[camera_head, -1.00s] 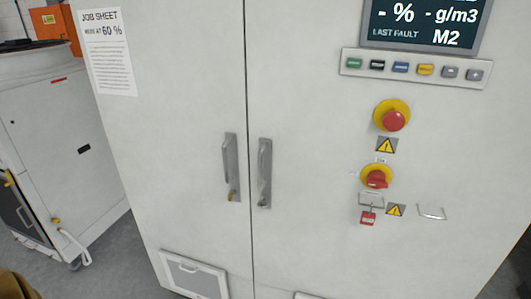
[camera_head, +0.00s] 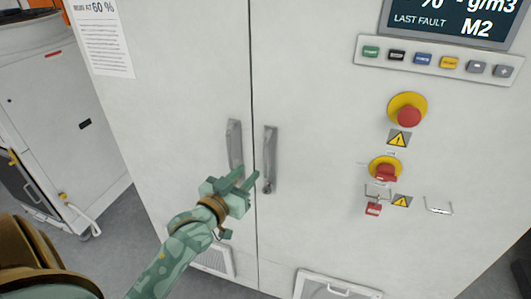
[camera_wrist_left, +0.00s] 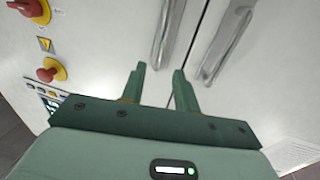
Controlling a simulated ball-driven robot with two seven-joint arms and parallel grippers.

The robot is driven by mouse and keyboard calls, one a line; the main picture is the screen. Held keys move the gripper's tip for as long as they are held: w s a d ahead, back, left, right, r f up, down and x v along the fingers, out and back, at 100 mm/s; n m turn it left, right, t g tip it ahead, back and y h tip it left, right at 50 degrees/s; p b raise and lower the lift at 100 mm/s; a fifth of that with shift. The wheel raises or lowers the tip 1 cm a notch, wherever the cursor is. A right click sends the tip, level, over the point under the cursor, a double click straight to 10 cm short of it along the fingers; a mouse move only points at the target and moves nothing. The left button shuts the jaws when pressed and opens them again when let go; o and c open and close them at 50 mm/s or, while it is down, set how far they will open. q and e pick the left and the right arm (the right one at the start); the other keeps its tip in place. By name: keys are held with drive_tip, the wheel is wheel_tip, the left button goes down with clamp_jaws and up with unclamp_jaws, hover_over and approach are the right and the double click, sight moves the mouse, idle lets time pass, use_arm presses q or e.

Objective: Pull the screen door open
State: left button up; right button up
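The tall white cabinet has two doors. The right door (camera_head: 315,120) carries the display screen (camera_head: 455,22) and has a grey upright bar handle (camera_head: 270,150) beside the centre seam. The left door (camera_head: 175,90) has a matching handle (camera_head: 234,142). Both doors look shut. My left gripper (camera_head: 241,177) is in front of the lower part of the handles, near the seam. In the left wrist view my left gripper (camera_wrist_left: 158,78) is open with nothing between its fingers. There the right door's handle (camera_wrist_left: 169,32) is just beyond the fingertips. My right gripper is not in view.
A white machine (camera_head: 60,120) stands at left.

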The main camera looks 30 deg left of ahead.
sight(264, 155)
use_arm(q)
drive_tip(key=w, duration=1)
drive_tip(key=shift+w+a+f, duration=0.1)
drive_tip(key=shift+w+a, duration=0.1)
drive_tip(key=shift+w, duration=0.1)
clamp_jaws()
